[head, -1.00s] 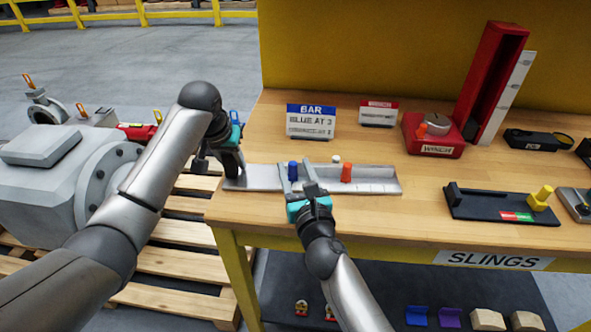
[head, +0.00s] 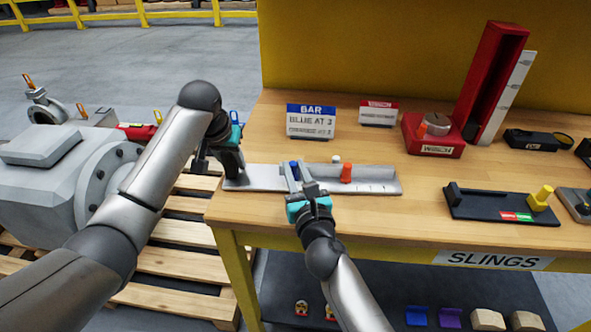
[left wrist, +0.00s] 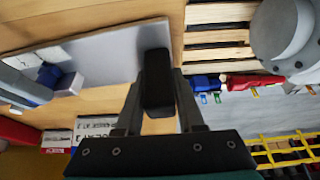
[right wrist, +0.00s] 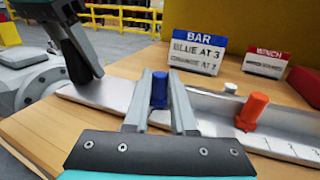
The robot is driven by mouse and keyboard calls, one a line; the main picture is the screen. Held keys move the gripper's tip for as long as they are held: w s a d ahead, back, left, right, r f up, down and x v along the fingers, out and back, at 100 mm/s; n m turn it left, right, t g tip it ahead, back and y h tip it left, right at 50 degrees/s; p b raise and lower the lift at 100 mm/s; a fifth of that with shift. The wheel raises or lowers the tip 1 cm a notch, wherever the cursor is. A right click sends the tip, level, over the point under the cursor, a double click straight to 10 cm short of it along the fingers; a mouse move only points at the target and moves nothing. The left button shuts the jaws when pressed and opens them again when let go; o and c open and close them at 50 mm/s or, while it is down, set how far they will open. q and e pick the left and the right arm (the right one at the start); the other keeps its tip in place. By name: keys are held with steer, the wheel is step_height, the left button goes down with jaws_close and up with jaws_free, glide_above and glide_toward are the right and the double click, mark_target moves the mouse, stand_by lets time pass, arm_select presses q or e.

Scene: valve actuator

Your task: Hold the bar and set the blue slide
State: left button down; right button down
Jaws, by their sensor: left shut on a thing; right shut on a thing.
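The silver bar (head: 258,179) lies along the table's front edge, with a scale on its right part. My left gripper (head: 231,160) is shut on the black post at the bar's left end; the post (left wrist: 157,82) shows between the fingers in the left wrist view. My right gripper (head: 295,172) is shut on the blue slide (right wrist: 159,88), one finger on each side of it. An orange slide (head: 346,173) stands to its right on the bar, with a white knob (head: 336,159) behind. The blue slide's scale reading cannot be told.
A sign (head: 311,121) behind the bar reads BAR, BLUE AT 3; its orange line is hard to read. A red winch (head: 434,135), a tall red frame (head: 490,80) and a black tray (head: 490,205) with a yellow knob stand to the right.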

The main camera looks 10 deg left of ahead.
arm_select(q)
steer(key=shift+s+d+f, duration=0.1)
steer(key=shift+d+f, duration=0.05)
arm_select(e)
steer(key=shift+d, duration=0.1)
stand_by(0.4)
steer(key=shift+w+d, duration=0.2)
steer(key=shift+d, duration=1.3)
steer(key=shift+w+d, duration=0.2)
steer(key=shift+d, duration=1.3)
steer(key=c, duration=0.7)
jaws_free()
steer(key=shift+a, duration=0.1)
steer(key=shift+c, duration=0.2)
steer(key=shift+s, duration=0.1)
steer(key=v, duration=1.2)
